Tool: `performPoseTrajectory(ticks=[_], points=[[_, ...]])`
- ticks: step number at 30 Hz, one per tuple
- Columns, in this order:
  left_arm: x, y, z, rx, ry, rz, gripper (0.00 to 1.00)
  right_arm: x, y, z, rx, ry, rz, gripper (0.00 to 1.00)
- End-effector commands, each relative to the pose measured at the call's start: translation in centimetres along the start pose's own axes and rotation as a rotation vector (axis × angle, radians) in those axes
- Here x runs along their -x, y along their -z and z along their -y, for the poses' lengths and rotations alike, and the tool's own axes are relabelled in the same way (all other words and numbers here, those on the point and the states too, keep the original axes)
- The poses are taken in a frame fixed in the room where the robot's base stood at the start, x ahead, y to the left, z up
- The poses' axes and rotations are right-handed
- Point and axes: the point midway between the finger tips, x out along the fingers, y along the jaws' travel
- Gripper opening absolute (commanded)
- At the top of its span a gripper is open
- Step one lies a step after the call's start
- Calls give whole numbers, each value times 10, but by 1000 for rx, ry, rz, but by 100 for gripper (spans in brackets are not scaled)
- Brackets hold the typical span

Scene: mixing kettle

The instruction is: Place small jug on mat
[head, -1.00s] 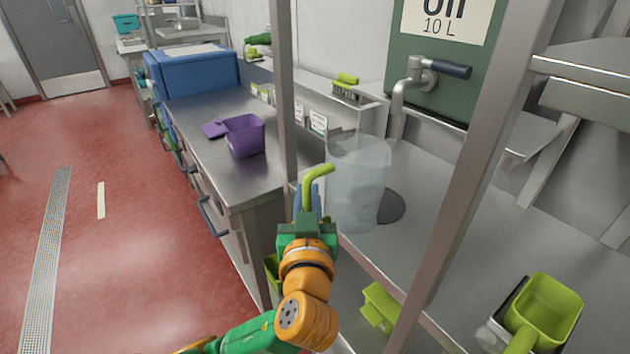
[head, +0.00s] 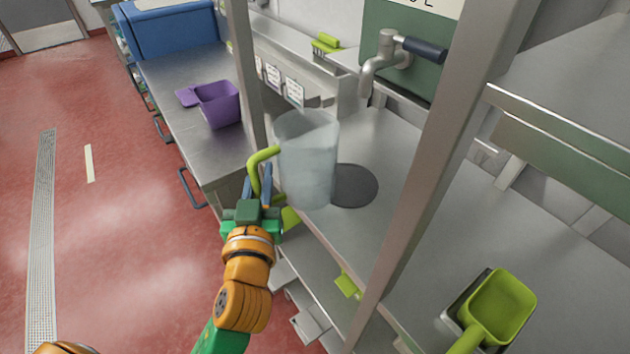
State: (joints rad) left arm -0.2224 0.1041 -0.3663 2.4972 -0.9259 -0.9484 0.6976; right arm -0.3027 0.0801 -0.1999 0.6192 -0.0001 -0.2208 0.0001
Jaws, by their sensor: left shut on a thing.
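The small jug (head: 309,165) is a translucent grey vessel with a lime-green handle, upright in the middle of the head view. My left gripper (head: 260,188) is shut on its green handle, on the jug's left side. The mat (head: 354,187) is a dark grey disc on the steel shelf, just right of the jug. The jug hides part of the mat's left edge. I cannot tell whether the jug's base touches the shelf. My right gripper is not in view.
A metal post (head: 440,150) rises right of the mat. A tap (head: 384,62) juts out above and behind it. A lime-green scoop (head: 498,308) sits at the lower right.

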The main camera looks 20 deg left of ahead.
Motion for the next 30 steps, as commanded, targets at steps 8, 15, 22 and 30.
performPoseTrajectory(ticks=[8,15,22,30], points=[[-35,1,-56,-6,-9,3,0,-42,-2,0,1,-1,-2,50],[-54,-6,-84,-8,-6,3,0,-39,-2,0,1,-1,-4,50],[-54,-37,-84,-6,-7,2,0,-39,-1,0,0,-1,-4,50],[-54,-40,-83,-4,-6,1,0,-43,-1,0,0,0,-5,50]])
